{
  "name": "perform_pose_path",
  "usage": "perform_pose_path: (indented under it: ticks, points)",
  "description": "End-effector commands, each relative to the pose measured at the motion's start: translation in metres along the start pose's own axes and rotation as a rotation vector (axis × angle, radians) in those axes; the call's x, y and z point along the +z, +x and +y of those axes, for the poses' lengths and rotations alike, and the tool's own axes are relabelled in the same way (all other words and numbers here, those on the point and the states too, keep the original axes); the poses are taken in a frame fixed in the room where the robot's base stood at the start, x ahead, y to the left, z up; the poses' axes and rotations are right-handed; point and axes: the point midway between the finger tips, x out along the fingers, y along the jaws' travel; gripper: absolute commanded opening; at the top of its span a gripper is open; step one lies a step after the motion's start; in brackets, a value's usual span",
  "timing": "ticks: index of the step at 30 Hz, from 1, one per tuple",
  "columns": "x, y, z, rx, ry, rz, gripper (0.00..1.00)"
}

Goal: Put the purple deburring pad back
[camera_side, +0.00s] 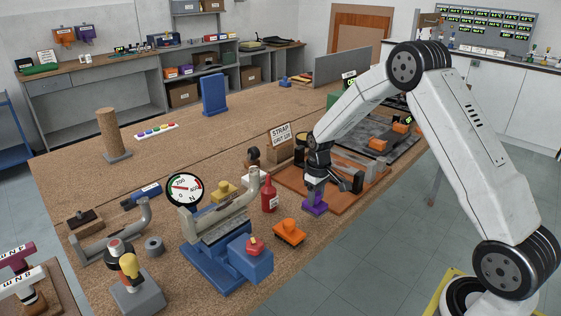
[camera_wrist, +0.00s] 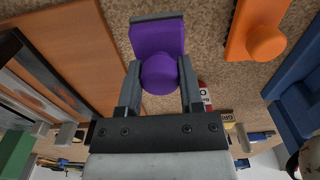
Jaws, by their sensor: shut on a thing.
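The purple deburring pad (camera_side: 315,206) has a flat purple body with a round knob on top and a grey layer along its edge. My gripper (camera_side: 317,188) points down and is shut on the knob. In the wrist view the pad (camera_wrist: 158,38) sits between the two fingers of my gripper (camera_wrist: 160,85), with the knob gripped. The pad is low over the cork-coloured bench, between the red bottle and the orange-brown board. I cannot tell whether its underside touches the bench.
An orange pad (camera_side: 288,233) lies nearby, also in the wrist view (camera_wrist: 254,28). A red bottle (camera_side: 269,194) and blue vise (camera_side: 215,256) stand to the left. An orange-brown board (camera_side: 291,179) and dark grey tray (camera_side: 376,156) with orange pieces lie behind and right. The bench's front edge is close.

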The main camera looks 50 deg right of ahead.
Motion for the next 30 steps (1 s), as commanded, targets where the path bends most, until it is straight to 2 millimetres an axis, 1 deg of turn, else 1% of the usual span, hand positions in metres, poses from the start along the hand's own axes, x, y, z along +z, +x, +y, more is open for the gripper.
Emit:
perform_pose_path:
  ticks: [2, 6, 10, 24, 25, 26, 27, 28, 30]
  points:
    - [-0.003, 0.005, 0.001, 0.0, 0.0, 0.0, 0.0]
    - [-0.003, 0.021, 0.001, -0.001, 0.0, -0.002, 0.0]
    - [-0.003, 0.032, 0.001, 0.0, 0.0, 0.0, 0.0]
    - [-0.003, 0.037, 0.001, 0.0, 0.0, 0.0, 0.0]
    - [-0.003, 0.037, 0.001, 0.0, 0.0, 0.0, 0.5]
    - [-0.003, 0.037, 0.001, 0.0, 0.0, 0.0, 0.6]
    - [-0.003, 0.037, 0.001, 0.0, 0.0, 0.0, 0.72]
    - [-0.003, 0.037, 0.001, 0.0, 0.0, 0.0, 0.82]
    - [-0.003, 0.037, 0.001, 0.0, 0.0, 0.0, 0.82]
